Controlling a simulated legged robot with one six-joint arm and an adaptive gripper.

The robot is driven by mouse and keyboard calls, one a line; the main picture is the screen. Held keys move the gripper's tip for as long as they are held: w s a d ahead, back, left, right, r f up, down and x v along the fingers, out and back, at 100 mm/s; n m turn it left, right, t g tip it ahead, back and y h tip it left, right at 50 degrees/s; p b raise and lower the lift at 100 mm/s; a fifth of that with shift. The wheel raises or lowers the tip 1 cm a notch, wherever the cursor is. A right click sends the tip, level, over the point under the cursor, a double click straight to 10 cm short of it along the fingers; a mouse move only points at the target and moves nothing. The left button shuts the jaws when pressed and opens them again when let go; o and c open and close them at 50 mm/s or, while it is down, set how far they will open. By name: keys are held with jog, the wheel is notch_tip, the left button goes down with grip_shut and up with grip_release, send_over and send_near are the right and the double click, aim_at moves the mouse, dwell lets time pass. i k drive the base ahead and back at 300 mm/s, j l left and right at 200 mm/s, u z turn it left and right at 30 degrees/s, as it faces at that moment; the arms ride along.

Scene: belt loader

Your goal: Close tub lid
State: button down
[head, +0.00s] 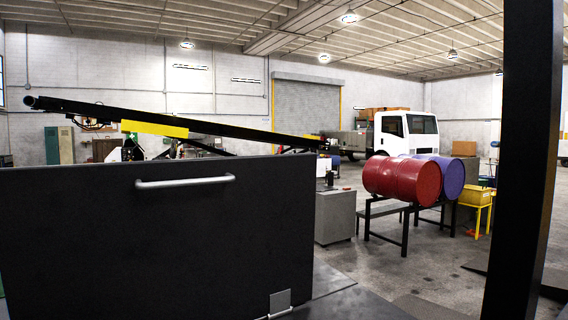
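A large flat black panel (160,245) with a pale metal bar handle (185,182) near its top stands upright close in front of me, filling the lower left. It looks like the tub lid, standing raised. A small grey metal plate (280,301) sits at its lower right edge. A dark flat surface (345,305) shows beside its foot. The tub's inside cannot be made out. My gripper is not in view, and nothing is seen touching the handle.
A thick dark post (524,160) stands close on the right. Beyond are a red drum (402,180) and a purple drum (452,176) on a black stand, a grey cabinet (336,216), a long sloping belt loader (180,121) and a white truck (405,133). Concrete floor lies open between.

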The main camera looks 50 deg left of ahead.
aim_at(224, 237)
jog(key=i+u, duration=0.2)
jog(key=u, duration=0.3)
jog(key=i+u, duration=0.15)
jog(key=u, duration=0.3)
jog(key=i+u, duration=0.2)
jog(key=u, duration=0.3)
